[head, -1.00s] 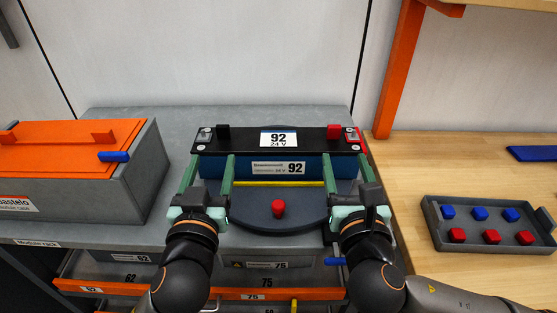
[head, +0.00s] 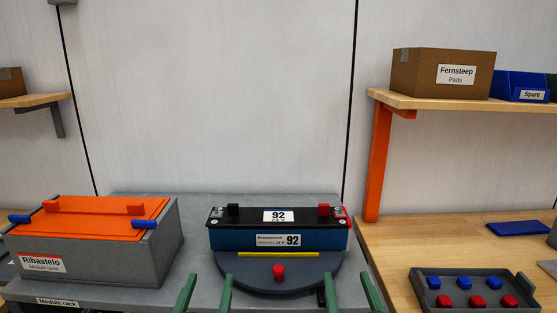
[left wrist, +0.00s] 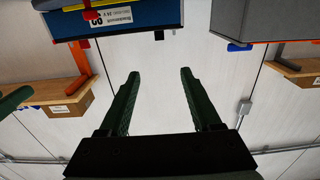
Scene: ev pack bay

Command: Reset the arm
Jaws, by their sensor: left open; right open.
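My left gripper (head: 209,272) is open and empty at the bottom of the head view, in front of the battery's left end. Its two green fingers stand wide apart in the left wrist view (left wrist: 159,74). My right gripper (head: 346,274) is open and empty at the bottom, near the battery's right end. Most of both arms is out of the head view. The blue battery (head: 225,240) with a black top and label 92 sits on a round dark turntable (head: 255,279), apart from the left fingers. It appears upside down in the left wrist view (left wrist: 120,22).
An orange-lidded grey module case (head: 155,255) stands left on the grey bench. A red knob (head: 278,272) rises at the turntable's front. At right, a wooden bench (head: 390,245) holds a tray (head: 421,297) of blue and red caps. A shelf (head: 440,102) with a cardboard box (head: 420,75) hangs above.

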